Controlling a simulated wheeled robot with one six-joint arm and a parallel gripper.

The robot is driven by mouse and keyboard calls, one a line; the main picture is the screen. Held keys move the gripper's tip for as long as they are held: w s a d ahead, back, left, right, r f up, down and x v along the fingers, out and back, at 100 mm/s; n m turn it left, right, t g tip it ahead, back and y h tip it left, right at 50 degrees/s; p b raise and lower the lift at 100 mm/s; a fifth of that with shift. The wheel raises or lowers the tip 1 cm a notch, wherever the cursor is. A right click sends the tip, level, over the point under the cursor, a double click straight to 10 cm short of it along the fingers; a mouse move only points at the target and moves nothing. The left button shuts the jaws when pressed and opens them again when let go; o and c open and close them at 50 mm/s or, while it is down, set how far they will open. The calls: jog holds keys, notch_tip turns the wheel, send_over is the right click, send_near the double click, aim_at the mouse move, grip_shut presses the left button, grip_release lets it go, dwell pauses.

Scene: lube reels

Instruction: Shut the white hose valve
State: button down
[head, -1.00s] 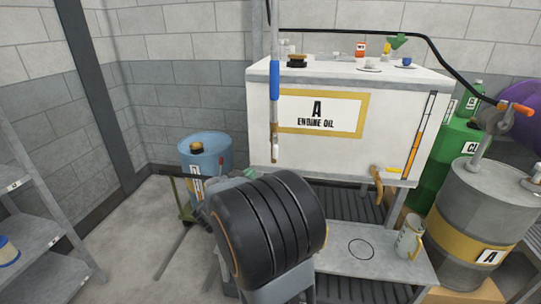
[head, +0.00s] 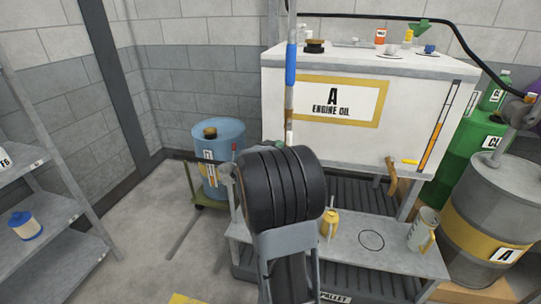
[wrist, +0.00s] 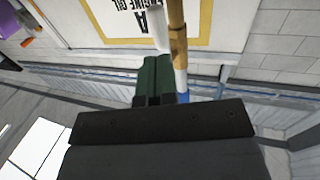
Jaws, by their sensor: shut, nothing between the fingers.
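A thin hanging hose end with a blue grip (head: 291,62) and a brass lower section (head: 289,125) hangs in front of the engine oil tank. In the wrist view, which is upside down, its brass part (wrist: 178,45) passes just right of my fingertips. A narrow white piece, apparently the valve lever (wrist: 160,28), shows beside the brass, right beyond the fingertips. I cannot tell whether it touches them. My gripper (wrist: 157,60) has dark green fingers, closed together and empty.
A metal bench (head: 345,240) holds a yellow can (head: 329,224) and a jug (head: 423,230). A blue drum (head: 219,158) and grey shelves (head: 50,215) stand left; a grey drum (head: 490,215) stands right.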

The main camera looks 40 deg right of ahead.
aim_at(288, 138)
jog(key=shift+x, duration=2.3)
